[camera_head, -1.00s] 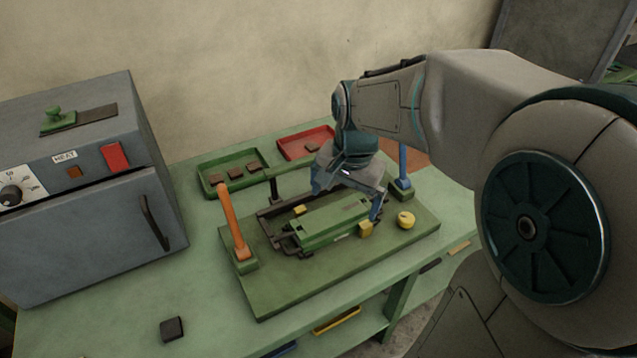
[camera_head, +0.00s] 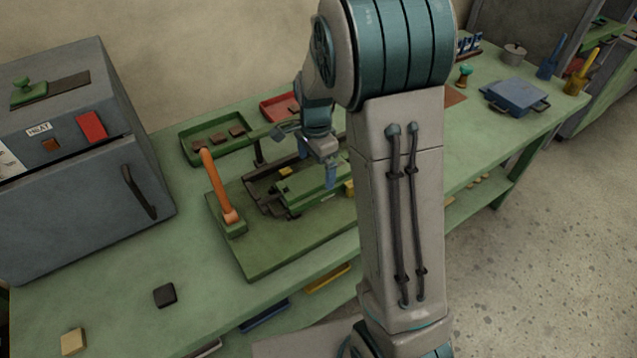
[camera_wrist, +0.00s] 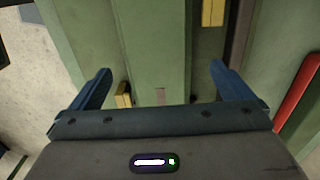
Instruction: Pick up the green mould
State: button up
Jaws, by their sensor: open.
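The green mould (camera_head: 300,197) is a long green block lying in a dark frame on the green base board (camera_head: 262,250) on the bench. My arm hides its right end in the head view. My gripper (camera_head: 317,163) is open, pointing down over the mould. In the wrist view, the mould (camera_wrist: 157,45) runs between the two blue fingers of my gripper (camera_wrist: 160,70), one finger on each side. I cannot tell whether the fingers touch it.
An orange lever (camera_head: 216,185) stands left of the mould. Yellow blocks (camera_head: 285,171) sit beside it. Green (camera_head: 190,157) and red (camera_head: 268,112) trays lie behind. A grey heater box (camera_head: 75,215) stands left; a blue mould (camera_head: 515,97) lies on the bench's right part.

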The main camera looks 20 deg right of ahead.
aim_at(318, 174)
jog(key=shift+d+f+p, duration=0.15)
jog(key=shift+d+f, duration=0.05)
jog(key=shift+f, duration=1.25)
jog(key=shift+d+f+p, duration=0.15)
jog(key=shift+f, duration=1.3)
jog(key=c, duration=1.9)
jog(key=shift+r, duration=0.2)
